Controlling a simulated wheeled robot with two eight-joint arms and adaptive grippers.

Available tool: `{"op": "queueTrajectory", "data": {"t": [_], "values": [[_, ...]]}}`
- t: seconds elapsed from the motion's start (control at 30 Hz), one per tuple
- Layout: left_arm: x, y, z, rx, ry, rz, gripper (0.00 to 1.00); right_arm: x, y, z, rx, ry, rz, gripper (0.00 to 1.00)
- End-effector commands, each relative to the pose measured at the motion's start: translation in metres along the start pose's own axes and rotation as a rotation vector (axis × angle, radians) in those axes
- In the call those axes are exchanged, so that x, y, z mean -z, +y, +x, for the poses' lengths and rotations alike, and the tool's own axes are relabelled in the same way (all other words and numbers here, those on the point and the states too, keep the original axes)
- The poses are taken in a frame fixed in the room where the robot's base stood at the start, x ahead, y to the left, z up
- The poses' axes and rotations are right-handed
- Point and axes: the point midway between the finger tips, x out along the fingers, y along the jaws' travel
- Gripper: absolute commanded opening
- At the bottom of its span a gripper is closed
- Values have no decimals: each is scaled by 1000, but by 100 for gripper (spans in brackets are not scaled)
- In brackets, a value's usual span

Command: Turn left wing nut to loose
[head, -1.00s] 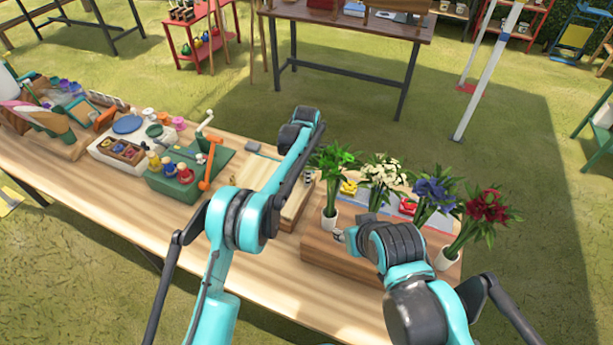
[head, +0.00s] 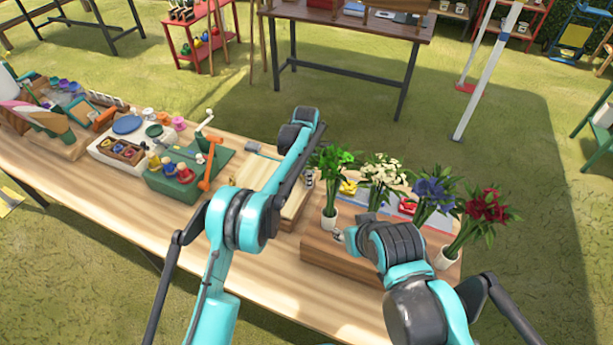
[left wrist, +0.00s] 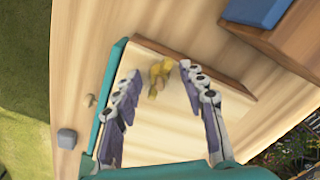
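A yellow, brass-like wing nut (left wrist: 160,72) stands on a pale wooden board (left wrist: 158,115) in the left wrist view. The fingers of my left gripper (left wrist: 161,73) are apart, one on each side of it, with visible gaps; they do not appear to grip it. In the head view my left arm hides the wing nut and part of the board (head: 262,170). My right gripper (head: 340,236) is mostly hidden by its own wrist, near the flower vases.
A small grey block (head: 253,147) lies near the table's far edge. A green base with an orange-handled crank (head: 208,172) stands to the left. Several vases of flowers (head: 384,178) stand on a wooden box (head: 330,252) at right. The front table strip is clear.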

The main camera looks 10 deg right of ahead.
Motion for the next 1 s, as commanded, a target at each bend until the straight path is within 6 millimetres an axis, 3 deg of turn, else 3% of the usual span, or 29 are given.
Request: {"op": "queueTrajectory", "data": {"t": [0.27,0.7,1.0], "values": [[0,0,-14,-1,0,1,42,0,0,0,0,0,0,40],[0,0,-102,0,0,0,42,0,0,0,0,0,0,40],[0,0,-120,0,0,0,42,0,0,0,0,0,0,40]]}}
